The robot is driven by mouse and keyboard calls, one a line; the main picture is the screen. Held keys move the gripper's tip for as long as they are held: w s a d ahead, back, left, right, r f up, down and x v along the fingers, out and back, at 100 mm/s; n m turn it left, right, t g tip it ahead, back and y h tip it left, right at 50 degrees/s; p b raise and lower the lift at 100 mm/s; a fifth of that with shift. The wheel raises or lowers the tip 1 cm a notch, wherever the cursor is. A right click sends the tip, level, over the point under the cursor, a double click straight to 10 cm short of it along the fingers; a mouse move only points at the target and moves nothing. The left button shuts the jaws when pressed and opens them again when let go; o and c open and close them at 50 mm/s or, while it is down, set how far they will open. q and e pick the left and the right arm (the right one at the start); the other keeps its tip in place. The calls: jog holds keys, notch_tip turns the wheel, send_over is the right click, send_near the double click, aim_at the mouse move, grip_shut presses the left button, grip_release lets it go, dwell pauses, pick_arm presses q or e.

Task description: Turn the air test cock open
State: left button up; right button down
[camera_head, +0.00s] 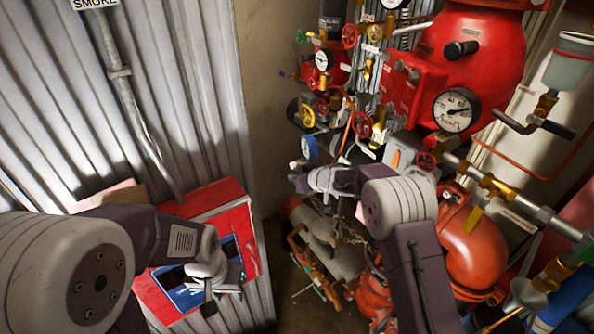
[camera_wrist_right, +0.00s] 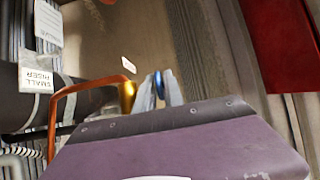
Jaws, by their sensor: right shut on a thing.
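In the right wrist view a small blue handle (camera_wrist_right: 159,85) sits between the fingertips of my right gripper (camera_wrist_right: 166,90). A brass fitting (camera_wrist_right: 127,96) on a bent copper pipe (camera_wrist_right: 88,82) is just left of it; the handle looks like that of the air test cock. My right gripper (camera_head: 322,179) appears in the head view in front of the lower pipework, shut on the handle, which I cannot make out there. My left gripper (camera_head: 208,292) hangs before a red box, apart from the pipework; its jaw opening is unclear.
The red box (camera_head: 218,200) stands against the corrugated wall (camera_head: 185,75). A large red vessel (camera_head: 478,62), a pressure gauge (camera_head: 455,109) and several valves crowd the right. A blue-rimmed gauge (camera_head: 309,147) is just above my right gripper. A dark pipe labelled "SMALL RISER" (camera_wrist_right: 37,78) is nearby.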

jog(key=shift+r, duration=0.15)
dwell(0.4)
jog(key=c, duration=1.7)
grip_release()
jog(key=shift+s+d, duration=0.15)
jog(key=b+v, duration=0.1)
jog(key=v, duration=0.7)
jog(key=shift+s+d+r, duration=0.1)
jog(key=shift+s+r, duration=0.1)
jog(key=shift+r, duration=0.15)
